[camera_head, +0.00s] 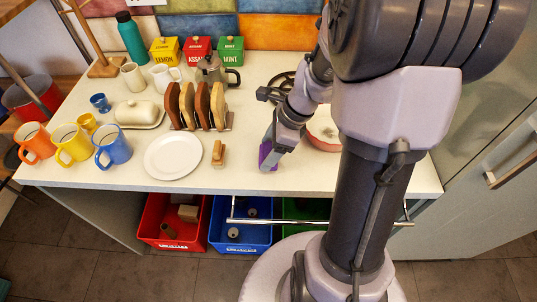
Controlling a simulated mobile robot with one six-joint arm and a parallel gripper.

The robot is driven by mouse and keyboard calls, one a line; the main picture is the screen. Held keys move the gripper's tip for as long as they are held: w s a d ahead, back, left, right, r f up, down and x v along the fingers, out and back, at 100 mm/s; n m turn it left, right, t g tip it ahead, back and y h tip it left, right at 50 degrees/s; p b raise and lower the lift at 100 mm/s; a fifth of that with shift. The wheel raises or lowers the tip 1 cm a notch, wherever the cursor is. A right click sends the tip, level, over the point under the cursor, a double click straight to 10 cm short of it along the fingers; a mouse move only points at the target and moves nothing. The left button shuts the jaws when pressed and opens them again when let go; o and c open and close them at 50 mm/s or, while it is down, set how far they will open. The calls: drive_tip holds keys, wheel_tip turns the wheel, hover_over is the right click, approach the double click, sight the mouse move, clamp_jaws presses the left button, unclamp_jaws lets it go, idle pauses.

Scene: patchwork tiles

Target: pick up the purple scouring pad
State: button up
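The purple scouring pad (265,152) is near the front of the white counter, right of the small wooden brush. Its right side is partly hidden by my gripper. My gripper (271,153) reaches down from the upper right to the pad, and its fingertips overlap the pad in the picture. I cannot tell whether the fingers are closed on the pad or only around or beside it, nor whether the pad touches the counter.
A wooden brush (218,153) and a white plate (173,156) lie left of the pad. A red-and-white bowl (322,132) is close on the right, partly behind my arm. A rack of boards (201,108) stands behind. A metal rail (290,222) runs along the counter front.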

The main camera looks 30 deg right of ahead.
sight(269, 148)
drive_tip(key=shift+c, duration=0.7)
wheel_tip(269, 148, up, 4)
drive_tip(key=p, duration=0.2)
drive_tip(key=shift+p, duration=0.35)
drive_tip(key=s+r+b, duration=0.1)
drive_tip(key=s, duration=1.5)
drive_tip(key=shift+d, duration=0.35)
